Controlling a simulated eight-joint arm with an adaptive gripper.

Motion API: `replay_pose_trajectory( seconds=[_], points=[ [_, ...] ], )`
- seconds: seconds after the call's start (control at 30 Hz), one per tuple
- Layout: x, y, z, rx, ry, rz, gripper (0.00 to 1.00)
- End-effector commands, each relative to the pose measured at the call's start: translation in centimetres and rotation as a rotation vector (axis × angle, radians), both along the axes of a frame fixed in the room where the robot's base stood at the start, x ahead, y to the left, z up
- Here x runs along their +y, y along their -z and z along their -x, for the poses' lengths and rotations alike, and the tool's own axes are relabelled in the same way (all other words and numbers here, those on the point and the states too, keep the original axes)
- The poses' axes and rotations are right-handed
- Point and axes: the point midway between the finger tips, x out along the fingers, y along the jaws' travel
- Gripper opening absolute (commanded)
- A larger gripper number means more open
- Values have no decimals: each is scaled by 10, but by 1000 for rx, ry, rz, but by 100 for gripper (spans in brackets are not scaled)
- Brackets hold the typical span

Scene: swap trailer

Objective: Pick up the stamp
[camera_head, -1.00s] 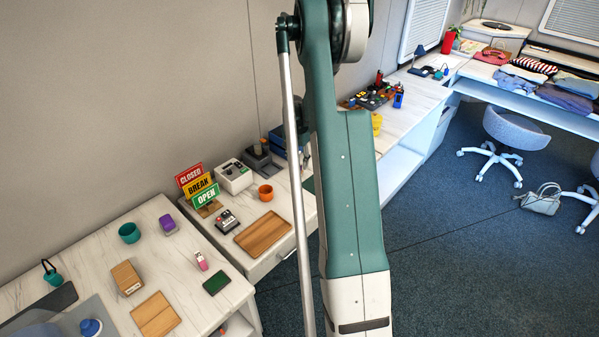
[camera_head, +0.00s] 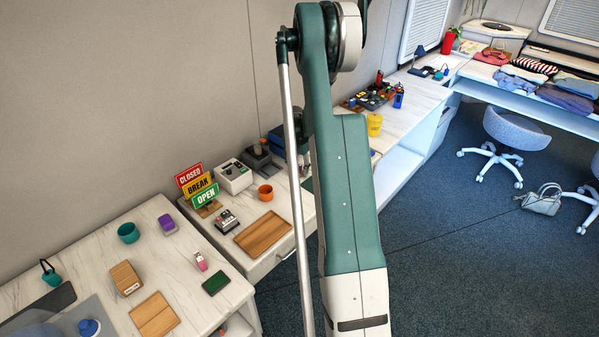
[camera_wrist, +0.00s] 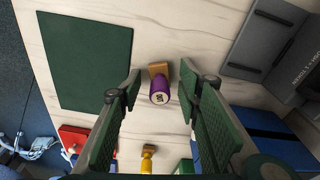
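A stamp (camera_wrist: 159,90) with a purple handle and a wooden base is on the pale marbled counter in the wrist view. The handle's round end, with a light mark on it, faces the camera. My gripper (camera_wrist: 158,84) is open, with its two green-padded fingers on either side of the stamp. A gap shows between each finger and the handle. Another stamp-like thing with a yellow handle (camera_wrist: 147,160) is lower in the wrist view. In the head view my own arm hides the gripper and this stamp.
A dark green mat (camera_wrist: 82,62) lies left of the stamp. A grey device (camera_wrist: 265,40) and a blue object (camera_wrist: 265,138) are to the right. A red object (camera_wrist: 75,138) is at lower left. Bare counter surrounds the stamp's base.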

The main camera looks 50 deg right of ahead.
Motion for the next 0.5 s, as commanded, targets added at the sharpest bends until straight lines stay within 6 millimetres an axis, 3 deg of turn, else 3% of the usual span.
replay_pose_trajectory(
  seconds=[0.17,0.37,0.5],
  points=[
    [0,0,0,0,0,0,33],
    [0,0,0,0,0,0,7],
    [0,0,0,0,0,0,5]
  ],
)
